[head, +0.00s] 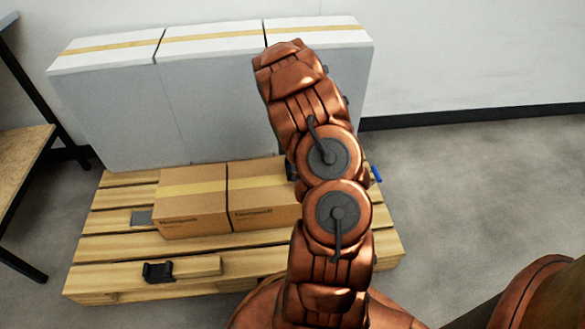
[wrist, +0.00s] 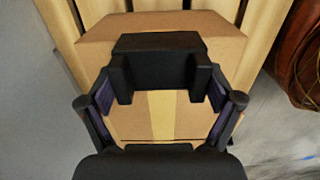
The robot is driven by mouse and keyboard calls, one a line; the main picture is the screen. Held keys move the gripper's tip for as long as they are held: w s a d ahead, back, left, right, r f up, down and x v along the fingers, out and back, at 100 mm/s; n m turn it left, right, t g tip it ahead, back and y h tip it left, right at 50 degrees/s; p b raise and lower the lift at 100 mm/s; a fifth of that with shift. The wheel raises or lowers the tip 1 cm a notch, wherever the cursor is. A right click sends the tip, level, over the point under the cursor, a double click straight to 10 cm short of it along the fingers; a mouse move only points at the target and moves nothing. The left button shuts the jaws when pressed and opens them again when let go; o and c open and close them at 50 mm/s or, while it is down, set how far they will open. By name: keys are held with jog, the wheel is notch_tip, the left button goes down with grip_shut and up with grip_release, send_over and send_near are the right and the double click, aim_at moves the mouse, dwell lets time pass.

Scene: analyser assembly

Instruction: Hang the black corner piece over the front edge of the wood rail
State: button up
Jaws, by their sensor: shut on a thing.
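My gripper (wrist: 162,98) is shut on a black corner piece (wrist: 160,66), a dark angular bracket with two short legs, in the wrist view. The fingers press on it from both sides, above a cardboard box. In the head view my arm hides the gripper and the held piece. The wood rail (head: 270,262) is the light front board of the pallet. A second black piece (head: 158,272) sits at its front edge on the left, beside a short light wood block (head: 200,266).
Two taped cardboard boxes (head: 192,205) stand on the pallet (head: 110,222). Tall light-grey boxes (head: 215,90) stand behind them. A shelf or table (head: 20,155) with dark legs is at the left. A small blue item (head: 376,173) shows right of my arm. The floor at right is clear.

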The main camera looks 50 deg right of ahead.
jog(key=shift+r+p, duration=0.3)
jog(key=shift+r, duration=0.7)
